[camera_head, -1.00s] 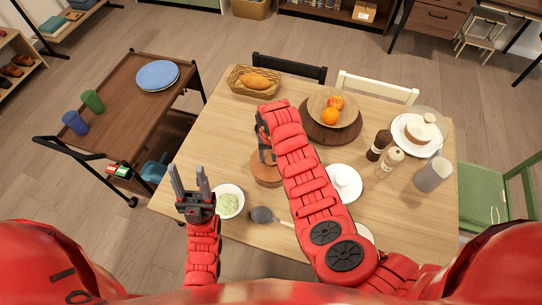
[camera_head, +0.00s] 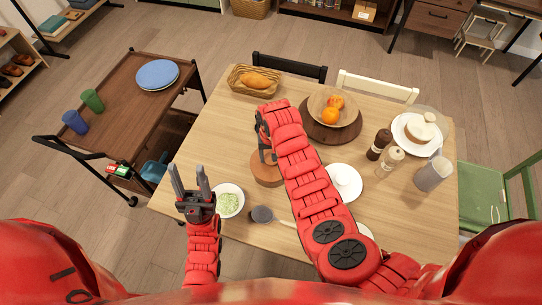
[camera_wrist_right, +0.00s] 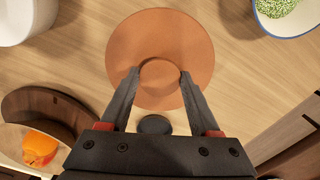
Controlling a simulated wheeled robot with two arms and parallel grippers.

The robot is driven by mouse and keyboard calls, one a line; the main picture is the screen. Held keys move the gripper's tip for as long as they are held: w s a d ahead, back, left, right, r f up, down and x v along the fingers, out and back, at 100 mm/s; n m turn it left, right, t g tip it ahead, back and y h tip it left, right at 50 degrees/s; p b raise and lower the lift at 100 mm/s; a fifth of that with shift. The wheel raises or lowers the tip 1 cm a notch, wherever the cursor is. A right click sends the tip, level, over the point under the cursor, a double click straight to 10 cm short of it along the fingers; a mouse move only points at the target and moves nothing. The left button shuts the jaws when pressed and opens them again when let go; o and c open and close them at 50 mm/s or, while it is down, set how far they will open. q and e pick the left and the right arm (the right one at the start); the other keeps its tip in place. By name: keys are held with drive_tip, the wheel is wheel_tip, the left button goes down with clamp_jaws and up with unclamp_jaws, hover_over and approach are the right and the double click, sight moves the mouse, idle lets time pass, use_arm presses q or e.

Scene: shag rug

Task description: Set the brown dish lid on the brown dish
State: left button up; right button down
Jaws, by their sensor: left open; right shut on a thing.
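The brown dish lid (camera_wrist_right: 158,50) is a round terracotta-coloured disc with a round knob, filling the upper middle of the right wrist view. My right gripper (camera_wrist_right: 158,76) is shut on the knob, one finger on each side. In the head view my right gripper (camera_head: 267,147) is above the round brown shape (camera_head: 266,175), partly covered by my right arm. The brown dish cannot be told apart from the lid there, and the wrist view shows no dish below the lid. My left gripper (camera_head: 191,184) is open and empty by the table's left front edge.
A bowl of green food (camera_head: 228,201) and a dark ladle (camera_head: 262,214) lie near the front edge. A white dish (camera_head: 343,182) stands right of my right arm. A fruit bowl (camera_head: 322,101) and bread basket (camera_head: 240,83) stand behind. The table's left part is clear.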

drive_tip(key=shift+f+b, duration=0.45)
drive_tip(key=shift+f, duration=0.15)
drive_tip(key=shift+c, duration=2)
unclamp_jaws()
drive_tip(key=shift+r+p, duration=1)
drive_tip(key=shift+r, duration=0.6)
drive_tip(key=shift+r+p, duration=0.6)
drive_tip(key=shift+r, duration=0.8)
wheel_tip(320, 180, up, 5)
drive_tip(key=shift+p, duration=0.8)
